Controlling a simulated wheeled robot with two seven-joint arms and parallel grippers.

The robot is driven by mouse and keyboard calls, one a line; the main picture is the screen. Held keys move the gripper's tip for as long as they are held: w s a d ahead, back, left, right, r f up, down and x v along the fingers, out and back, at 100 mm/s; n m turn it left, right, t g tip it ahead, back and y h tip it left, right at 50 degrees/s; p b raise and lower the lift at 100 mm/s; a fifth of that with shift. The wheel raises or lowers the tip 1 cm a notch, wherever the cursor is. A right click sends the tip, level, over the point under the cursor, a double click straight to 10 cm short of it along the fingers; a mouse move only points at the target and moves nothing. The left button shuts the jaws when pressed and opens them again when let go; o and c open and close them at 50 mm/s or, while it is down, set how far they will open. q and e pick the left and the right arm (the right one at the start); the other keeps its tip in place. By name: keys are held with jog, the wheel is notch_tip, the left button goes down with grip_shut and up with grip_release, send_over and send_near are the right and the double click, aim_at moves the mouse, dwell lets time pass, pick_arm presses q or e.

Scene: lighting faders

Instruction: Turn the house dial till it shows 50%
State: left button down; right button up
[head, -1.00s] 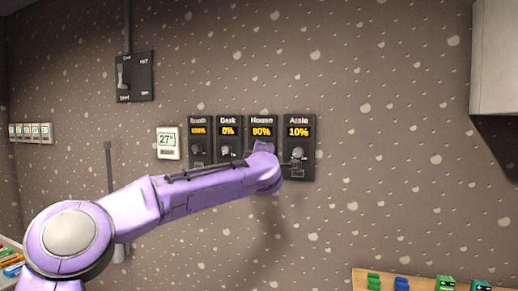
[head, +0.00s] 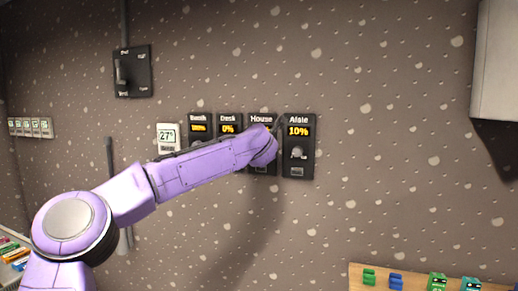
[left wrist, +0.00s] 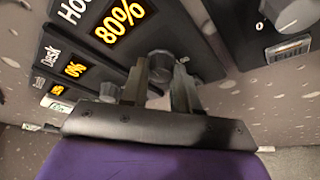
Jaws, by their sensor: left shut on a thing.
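The House panel (head: 262,119) is a black wall unit, third in a row of four dimmers. In the head view my left wrist covers its readout and dial. In the left wrist view the House readout (left wrist: 122,20) shows 80% in orange digits. The round grey House dial (left wrist: 160,63) sits between the two fingers of my left gripper (left wrist: 160,80), which is shut on it. The camera is tilted, so the panel looks slanted. My right gripper is in neither view.
The Aisle panel (head: 298,146), at 10%, is close on the right. The Desk panel (head: 229,121), at 0%, and the Booth panel (head: 198,119) are on the left. A wall box (head: 490,60) hangs at upper right.

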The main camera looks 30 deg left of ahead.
pick_arm(q)
jog(key=shift+s+a+f+n+t+h+b, duration=0.15)
jog(key=shift+n+t+h+b, duration=0.65)
jog(key=shift+n+h+b, duration=2)
jog(key=shift+w+a+n+t+h+b, duration=0.15)
jog(key=shift+n+t+h+b, duration=0.65)
jog(key=shift+n+b, duration=2.25)
jog(key=shift+s+a+f+n+t+h+b, duration=0.2)
jog(key=shift+n+t+h+b, duration=1)
jog(key=shift+n, duration=3.25)
jog(key=shift+w+a+r+g+h+b, duration=0.1)
jog(key=shift+r+g+h+b, duration=0.15)
jog(key=shift+g+h, duration=0.2)
jog(key=c, duration=0.8)
grip_release()
jog(key=shift+f, duration=0.1)
jog(key=shift+c, duration=0.2)
